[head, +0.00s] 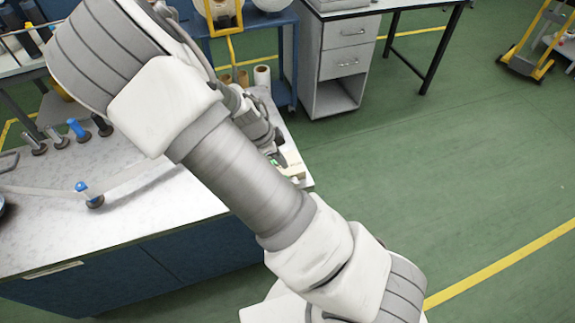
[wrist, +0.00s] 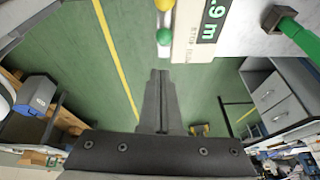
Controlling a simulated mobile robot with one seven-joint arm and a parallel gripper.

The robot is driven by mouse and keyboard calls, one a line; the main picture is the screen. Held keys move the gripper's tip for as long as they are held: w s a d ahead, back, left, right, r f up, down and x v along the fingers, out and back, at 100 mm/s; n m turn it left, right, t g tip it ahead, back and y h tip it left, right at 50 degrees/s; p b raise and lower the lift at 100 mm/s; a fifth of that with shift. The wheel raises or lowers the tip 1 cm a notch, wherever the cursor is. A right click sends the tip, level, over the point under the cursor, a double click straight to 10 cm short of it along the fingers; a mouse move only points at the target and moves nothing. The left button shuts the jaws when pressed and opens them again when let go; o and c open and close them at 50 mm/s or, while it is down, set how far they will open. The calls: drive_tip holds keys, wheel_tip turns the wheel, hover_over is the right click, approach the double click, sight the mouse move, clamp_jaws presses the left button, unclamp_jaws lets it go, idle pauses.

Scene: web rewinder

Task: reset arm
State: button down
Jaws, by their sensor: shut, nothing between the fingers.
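My gripper (wrist: 160,74) shows in the wrist view with its two dark fingers together and nothing between them. Its tips point at a small white panel with a green display (wrist: 208,18) reading ".9 m", and sit apart from it.
Several blue- and dark-topped spindles (head: 78,130) stand on the bench at left. A grey drawer cabinet (head: 345,60) under a table and a yellow trolley (head: 530,50) are farther back. Green floor with yellow lines (head: 500,265) is free at right. A green handle (wrist: 295,35) shows in the wrist view.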

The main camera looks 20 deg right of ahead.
drive_tip(key=shift+s+a+r, duration=0.15)
drive_tip(key=shift+a+r, duration=1.6)
drive_tip(key=shift+r, duration=0.25)
drive_tip(key=s+d+r+n+t+y, duration=0.1)
drive_tip(key=s+r+n+t+y, duration=0.1)
drive_tip(key=s+r+n, duration=0.7)
drive_tip(key=s+d+r+n+t+y, duration=0.1)
drive_tip(key=s+r+n+t+y, duration=0.1)
drive_tip(key=s+r+n, duration=0.7)
drive_tip(key=shift+d+r+n+t, duration=0.4)
drive_tip(key=shift+r+t, duration=0.2)
drive_tip(key=shift+r, duration=3.45)
